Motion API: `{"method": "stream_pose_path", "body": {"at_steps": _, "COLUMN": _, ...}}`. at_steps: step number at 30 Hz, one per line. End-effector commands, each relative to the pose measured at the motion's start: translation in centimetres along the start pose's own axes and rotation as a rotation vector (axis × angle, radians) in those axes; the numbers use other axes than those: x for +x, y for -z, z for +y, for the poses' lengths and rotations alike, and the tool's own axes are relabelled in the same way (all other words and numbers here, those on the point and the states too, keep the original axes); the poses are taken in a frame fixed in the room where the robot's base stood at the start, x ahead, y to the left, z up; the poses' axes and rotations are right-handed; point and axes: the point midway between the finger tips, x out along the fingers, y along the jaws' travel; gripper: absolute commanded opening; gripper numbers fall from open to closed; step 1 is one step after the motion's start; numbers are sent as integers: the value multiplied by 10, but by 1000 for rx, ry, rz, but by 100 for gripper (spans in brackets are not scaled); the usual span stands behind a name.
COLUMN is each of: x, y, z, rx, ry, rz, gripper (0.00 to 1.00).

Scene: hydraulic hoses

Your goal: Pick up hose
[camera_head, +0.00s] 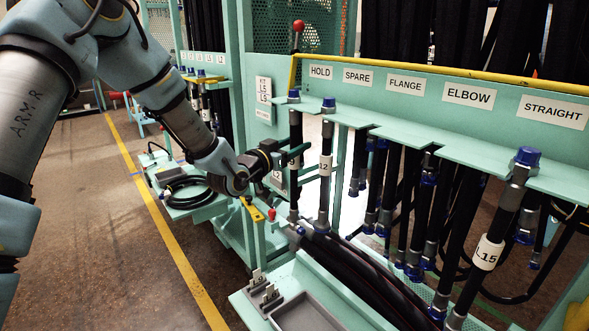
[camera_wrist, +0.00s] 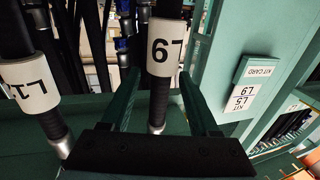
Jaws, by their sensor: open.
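A black hose labelled L9 (camera_wrist: 165,48) hangs upright in the rack, with a white label sleeve. It also shows in the head view (camera_head: 295,130), under the HOLD end of the rack. My gripper (camera_wrist: 160,76) is open, with one green finger on each side of this hose. Gaps show between the hose and both fingers. In the head view my gripper (camera_head: 296,158) is level with the hose's upper-middle part. A second hose labelled L12 (camera_wrist: 28,82) hangs close by, outside the fingers; it shows in the head view (camera_head: 325,165) just right of L9.
The green rack rail (camera_head: 440,150) carries several more hoses, including L15 (camera_head: 487,252), under signs HOLD to STRAIGHT. A kit card (camera_wrist: 243,97) lists L5 and L9. A green bench with a grey tray (camera_head: 305,312) stands below. A coiled hose (camera_head: 187,191) lies on a side shelf.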

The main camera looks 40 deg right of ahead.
Motion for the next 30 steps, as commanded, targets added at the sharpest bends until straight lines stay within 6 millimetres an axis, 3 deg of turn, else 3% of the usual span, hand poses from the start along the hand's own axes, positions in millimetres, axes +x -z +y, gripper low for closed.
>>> {"method": "stream_pose_path", "body": {"at_steps": 6, "x": 0, "y": -1, "z": 0, "rx": 0, "ry": 1, "rz": 0, "gripper": 60}}
{"method": "stream_pose_path", "body": {"at_steps": 22, "x": 0, "y": 0, "z": 0, "rx": 0, "ry": 1, "rz": 0, "gripper": 1}}
{"method": "stream_pose_path", "body": {"at_steps": 30, "x": 0, "y": 0, "z": 0, "rx": 0, "ry": 1, "rz": 0, "gripper": 0}}
